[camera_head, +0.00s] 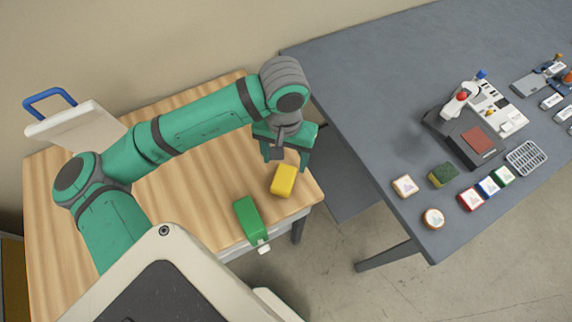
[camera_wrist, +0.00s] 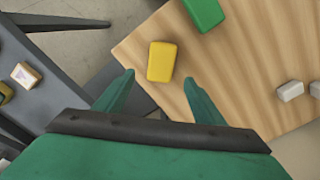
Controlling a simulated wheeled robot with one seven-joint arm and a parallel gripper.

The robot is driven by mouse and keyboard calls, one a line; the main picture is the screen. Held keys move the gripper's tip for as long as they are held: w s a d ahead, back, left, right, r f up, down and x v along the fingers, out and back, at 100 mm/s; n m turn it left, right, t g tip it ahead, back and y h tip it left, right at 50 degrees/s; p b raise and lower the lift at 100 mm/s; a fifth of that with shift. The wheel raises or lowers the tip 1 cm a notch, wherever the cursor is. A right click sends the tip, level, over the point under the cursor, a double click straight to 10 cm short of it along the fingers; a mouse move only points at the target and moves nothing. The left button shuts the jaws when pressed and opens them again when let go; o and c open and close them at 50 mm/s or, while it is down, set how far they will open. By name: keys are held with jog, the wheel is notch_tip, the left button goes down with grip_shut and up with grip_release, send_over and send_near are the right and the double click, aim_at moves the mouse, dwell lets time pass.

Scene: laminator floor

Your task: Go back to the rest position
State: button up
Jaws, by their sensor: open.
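My gripper (camera_head: 288,155) is at the end of my green arm, over the right part of the wooden table (camera_head: 195,190). A yellow block (camera_head: 284,180) lies on the table near its right edge, just in front of my gripper. In the wrist view the yellow block (camera_wrist: 161,61) shows beyond and between the two open fingertips (camera_wrist: 160,78), and nothing is held. A green block (camera_head: 248,219) with a white end lies at the table's front edge; it also shows at the top of the wrist view (camera_wrist: 204,12).
A grey table (camera_head: 390,100) stands to the right, across a gap. It holds a dark machine with a red plate (camera_head: 478,142), a grey rack (camera_head: 526,157), a green and yellow sponge (camera_head: 443,174) and several small blocks. A white board with a blue handle (camera_head: 50,97) is at the wooden table's left.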

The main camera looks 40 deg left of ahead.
jog(key=shift+s+r, duration=0.1)
jog(key=shift+r, duration=0.4)
